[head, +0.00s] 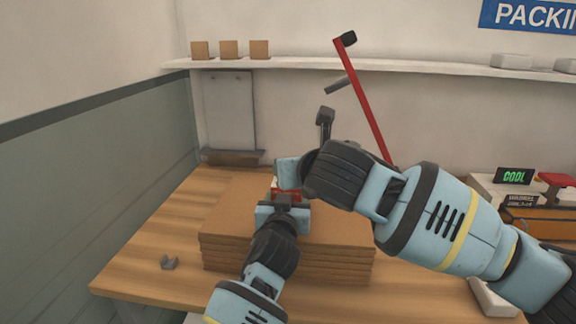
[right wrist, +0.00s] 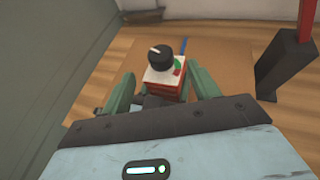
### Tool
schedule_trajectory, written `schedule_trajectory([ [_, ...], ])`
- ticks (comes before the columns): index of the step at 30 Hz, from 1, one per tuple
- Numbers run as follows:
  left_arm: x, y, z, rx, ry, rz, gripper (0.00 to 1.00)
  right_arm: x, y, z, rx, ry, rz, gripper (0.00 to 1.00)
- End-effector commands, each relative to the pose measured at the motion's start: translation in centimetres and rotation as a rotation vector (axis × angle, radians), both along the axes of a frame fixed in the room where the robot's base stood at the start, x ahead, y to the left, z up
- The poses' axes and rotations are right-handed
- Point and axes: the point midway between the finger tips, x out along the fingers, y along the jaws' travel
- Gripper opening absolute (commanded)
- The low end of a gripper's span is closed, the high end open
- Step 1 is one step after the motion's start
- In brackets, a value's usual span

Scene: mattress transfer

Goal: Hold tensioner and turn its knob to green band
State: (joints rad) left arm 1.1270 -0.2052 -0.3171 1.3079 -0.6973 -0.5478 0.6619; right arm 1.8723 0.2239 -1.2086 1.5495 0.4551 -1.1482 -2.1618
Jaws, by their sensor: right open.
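The tensioner (right wrist: 166,86) is a small red block with a pale top, a black knob (right wrist: 160,60) and a green band (right wrist: 178,64) on its right side. The knob's white mark points to the upper left, away from the green band. In the head view the tensioner's red body (head: 287,194) shows above the cardboard, partly hidden. My left gripper (head: 282,202) appears shut on its near side; its fingertips are mostly hidden. My right gripper (head: 287,172) is open just above; in the right wrist view its fingers (right wrist: 163,92) stand either side of the tensioner.
A stack of cardboard sheets (head: 310,262) lies on the wooden table (head: 150,265). A red bar (head: 365,100) rises behind my right arm. A COOL display (head: 514,176) stands at the right. A shelf (head: 290,65) runs along the back.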

Motion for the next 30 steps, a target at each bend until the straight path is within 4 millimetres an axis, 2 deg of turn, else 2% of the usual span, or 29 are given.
schedule_trajectory([
  [15, 0.0, -0.1, 0.4, -0.001, -0.008, -0.002, 0.08, 5.7, 2.1, -2.4, 0.001, -0.001, 0.000, 0.61],
  [22, 0.0, -0.1, 0.4, -0.001, -0.008, -0.002, 0.08, 7.0, 2.5, -3.0, 0.001, -0.001, 0.000, 0.61],
  [30, 0.0, -0.1, 0.4, -0.001, -0.008, -0.002, 0.08, 7.4, 2.7, -3.2, 0.001, -0.002, 0.000, 0.61],
])
